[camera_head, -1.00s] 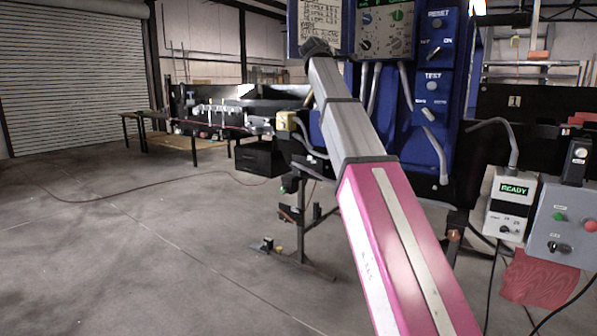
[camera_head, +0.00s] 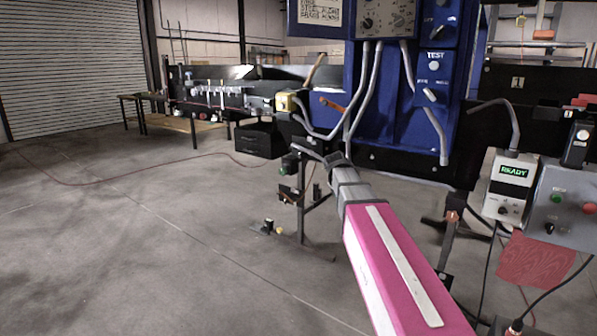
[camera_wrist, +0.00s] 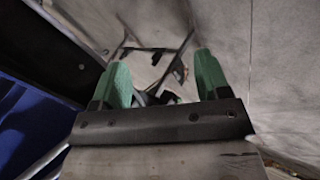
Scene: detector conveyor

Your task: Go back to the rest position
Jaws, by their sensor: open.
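My gripper (camera_wrist: 161,85) shows in the wrist view with its two green fingers apart and nothing between them. Behind the fingers are blurred dark stand parts and grey floor. In the head view my pink and grey arm reaches forward and slightly left, below the blue control panel (camera_head: 378,130). The black conveyor frame (camera_head: 400,165) is just beyond the arm's far end; I cannot tell the exact gap.
A meter reading READY (camera_head: 512,171) and a grey button box (camera_head: 562,203) stand at the right, with cables hanging below. Grey conduits hang under the panel. A dark stand (camera_head: 303,205) is left of the arm. The concrete floor (camera_head: 150,250) at left is open.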

